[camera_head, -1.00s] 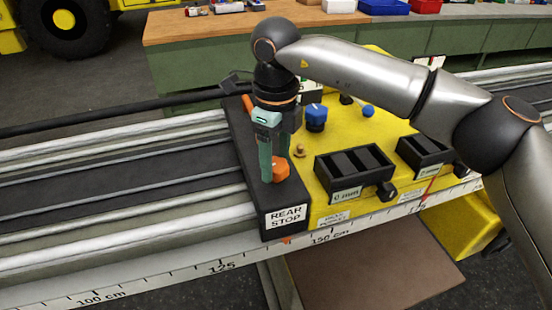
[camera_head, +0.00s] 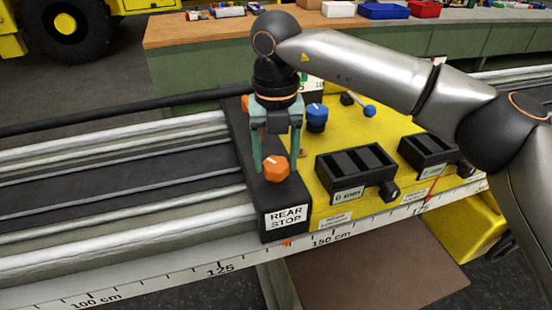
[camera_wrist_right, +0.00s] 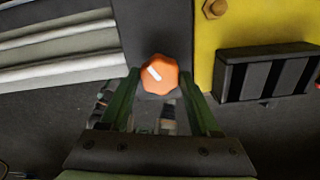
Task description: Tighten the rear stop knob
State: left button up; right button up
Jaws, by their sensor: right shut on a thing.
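The rear stop is a black block labelled "REAR STOP" (camera_head: 286,217) at the left end of the yellow carriage (camera_head: 330,203). An orange faceted knob (camera_head: 276,169) sits on top of it near the front. My right gripper (camera_head: 275,158) points down from above, one teal finger on each side of this knob, shut on it. In the right wrist view the knob (camera_wrist_right: 160,76) sits between the fingertips, and a white mark on its top slants toward the upper left. My left gripper is not in view.
The yellow carriage carries a blue knob (camera_head: 316,116), a small blue ball handle (camera_head: 369,111) and black "0 mm" boxes (camera_head: 355,172). A second orange knob (camera_head: 246,103) shows at the block's back. A scale (camera_head: 220,268) runs along the front. The rails to the left are clear.

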jog(key=shift+m, duration=0.9)
jog(key=m+b, duration=0.1)
jog(key=m, duration=0.2)
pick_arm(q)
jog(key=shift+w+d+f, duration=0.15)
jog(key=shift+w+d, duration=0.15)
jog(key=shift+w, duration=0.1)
pick_arm(e)
jog(key=shift+m, duration=0.7)
jog(key=shift+r, duration=0.1)
jog(key=o, duration=1.1)
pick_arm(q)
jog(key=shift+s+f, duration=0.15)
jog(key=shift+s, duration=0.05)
pick_arm(e)
jog(key=shift+o, duration=1.3)
